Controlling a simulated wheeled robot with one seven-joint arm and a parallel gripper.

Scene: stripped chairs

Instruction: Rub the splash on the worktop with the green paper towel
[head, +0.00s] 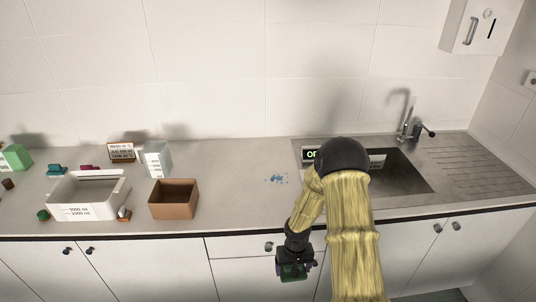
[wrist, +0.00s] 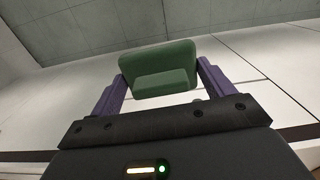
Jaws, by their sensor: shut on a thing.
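The splash (head: 279,179) is a small group of blue spots on the grey worktop (head: 240,160), left of the sink. My gripper (head: 292,272) hangs in front of the cabinets, below the worktop's front edge. It is shut on the green paper towel (head: 293,272), which looks like a folded green block. In the wrist view the green paper towel (wrist: 160,68) sits between the two purple fingers of my gripper (wrist: 160,85). The towel is apart from the splash.
A brown open box (head: 174,199) and a white bin (head: 88,196) stand left of the splash, with several small items around them. The sink (head: 400,175) and tap (head: 412,125) are at the right. The worktop around the splash is clear. My arm hides part of the sink.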

